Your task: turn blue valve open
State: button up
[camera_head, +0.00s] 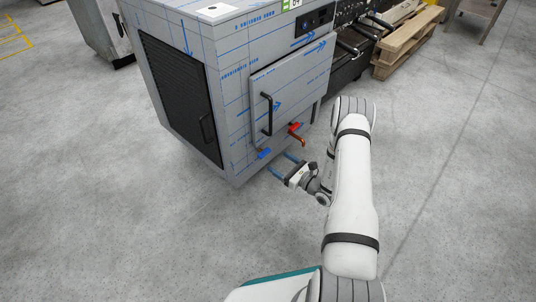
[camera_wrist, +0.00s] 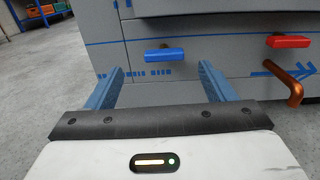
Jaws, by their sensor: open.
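The blue valve (camera_head: 264,153) is a small blue lever low on the front of a grey steel appliance (camera_head: 232,120). In the wrist view the blue valve handle (camera_wrist: 164,55) lies horizontal, a little above and between my fingertips in the picture. My gripper (camera_head: 277,166) is in front of the appliance near its lower edge, with its two blue fingers pointing at it. The gripper (camera_wrist: 158,80) is open and empty, and its fingers appear apart from the valve. The exact gap to the valve is hard to tell.
A red valve handle (camera_wrist: 288,41) with a copper pipe (camera_wrist: 293,88) below it sits to the right of the blue one. A black door handle (camera_head: 267,114) is above. Wooden pallets (camera_head: 406,41) stand at the back right. The floor in front is clear.

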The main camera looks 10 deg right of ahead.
aim_at(266, 154)
jog(key=b+x, duration=0.1)
jog(key=x, duration=0.3)
jog(key=b+x, duration=0.1)
jog(key=x, duration=0.1)
jog(key=shift+w+f+b, duration=0.25)
jog(key=shift+f+b, duration=0.1)
jog(key=shift+f, duration=0.05)
jog(key=shift+w+a+r, duration=0.15)
jog(key=shift+w+a, duration=0.15)
jog(key=shift+w, duration=0.2)
jog(key=c, duration=1)
